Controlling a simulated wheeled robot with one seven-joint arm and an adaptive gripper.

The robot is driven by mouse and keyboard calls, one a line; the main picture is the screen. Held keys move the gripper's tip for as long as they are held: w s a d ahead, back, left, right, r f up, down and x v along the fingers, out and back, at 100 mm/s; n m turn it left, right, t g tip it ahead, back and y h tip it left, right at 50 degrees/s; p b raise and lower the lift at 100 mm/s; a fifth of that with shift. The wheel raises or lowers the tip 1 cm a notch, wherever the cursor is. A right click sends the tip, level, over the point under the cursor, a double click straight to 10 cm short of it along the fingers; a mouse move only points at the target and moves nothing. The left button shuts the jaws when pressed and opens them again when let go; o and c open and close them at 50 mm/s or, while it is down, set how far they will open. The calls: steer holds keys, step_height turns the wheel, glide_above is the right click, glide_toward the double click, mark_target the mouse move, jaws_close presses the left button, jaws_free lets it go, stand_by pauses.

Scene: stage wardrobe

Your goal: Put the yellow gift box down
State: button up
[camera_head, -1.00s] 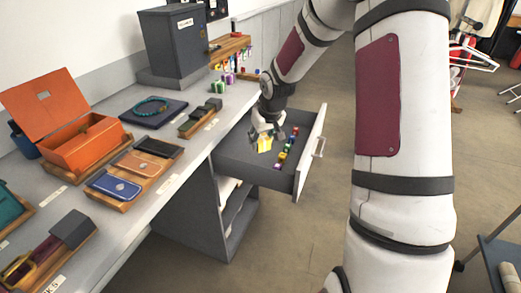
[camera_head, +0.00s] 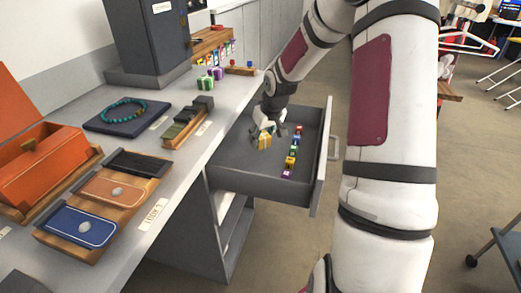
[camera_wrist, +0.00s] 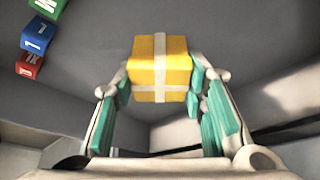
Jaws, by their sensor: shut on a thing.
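The yellow gift box (camera_wrist: 160,65) with a pale ribbon is between the two teal-padded fingers of my gripper (camera_wrist: 160,85) in the wrist view. My gripper is shut on it. In the head view my gripper (camera_head: 268,132) reaches down into the open grey drawer (camera_head: 240,175), and the yellow gift box (camera_head: 264,141) shows below the fingers near the drawer's left part. I cannot tell whether the box touches the drawer floor.
A row of several small coloured blocks (camera_head: 290,161) lies in the drawer, right of the box. The drawer's front panel (camera_head: 322,160) stands to the right. On the counter are green and purple gift boxes (camera_head: 206,83), a bracelet pad (camera_head: 128,116) and an orange box (camera_head: 45,170).

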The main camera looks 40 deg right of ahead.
mark_target(262, 157)
steer(key=shift+f+b, duration=0.6)
steer(key=shift+f, duration=1.85)
steer(key=shift+f, duration=0.15)
steer(key=o, duration=1.1)
